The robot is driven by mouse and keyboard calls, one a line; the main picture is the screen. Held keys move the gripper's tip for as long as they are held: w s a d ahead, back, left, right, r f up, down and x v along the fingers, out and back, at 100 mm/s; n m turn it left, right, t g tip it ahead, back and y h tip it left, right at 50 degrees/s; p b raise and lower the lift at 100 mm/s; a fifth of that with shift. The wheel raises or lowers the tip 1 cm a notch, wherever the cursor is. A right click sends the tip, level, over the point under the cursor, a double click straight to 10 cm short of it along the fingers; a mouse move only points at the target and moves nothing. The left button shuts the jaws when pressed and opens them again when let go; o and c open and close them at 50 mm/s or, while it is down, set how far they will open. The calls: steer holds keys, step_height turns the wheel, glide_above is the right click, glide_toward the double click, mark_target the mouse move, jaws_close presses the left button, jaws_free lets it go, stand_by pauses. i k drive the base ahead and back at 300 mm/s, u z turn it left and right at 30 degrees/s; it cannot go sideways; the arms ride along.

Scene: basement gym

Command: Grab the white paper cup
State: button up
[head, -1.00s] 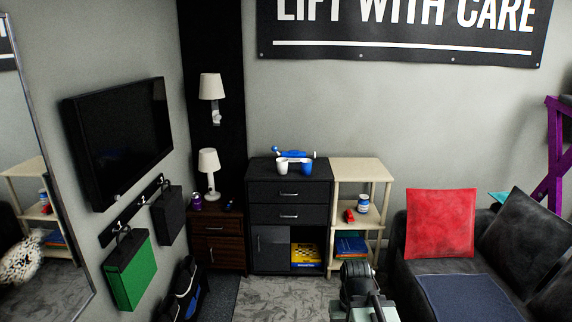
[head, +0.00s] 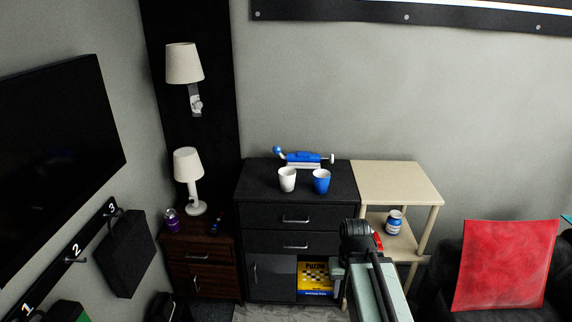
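A blue and white device (head: 303,159) lies behind both cups. My arm shows at the bottom right of the head view, below and to the right of the cups and apart from them. I cannot make out the gripper's fingers or whether they are open.
A cream shelf (head: 400,180) adjoins the cabinet on the right and holds a jar (head: 394,222). A brown nightstand (head: 199,248) with a white lamp (head: 189,178) and a purple can (head: 172,220) stands left. A red cushion (head: 505,265) is at right.

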mark_target(287, 174)
steer(key=i, duration=1.4)
steer(key=u, duration=4.05)
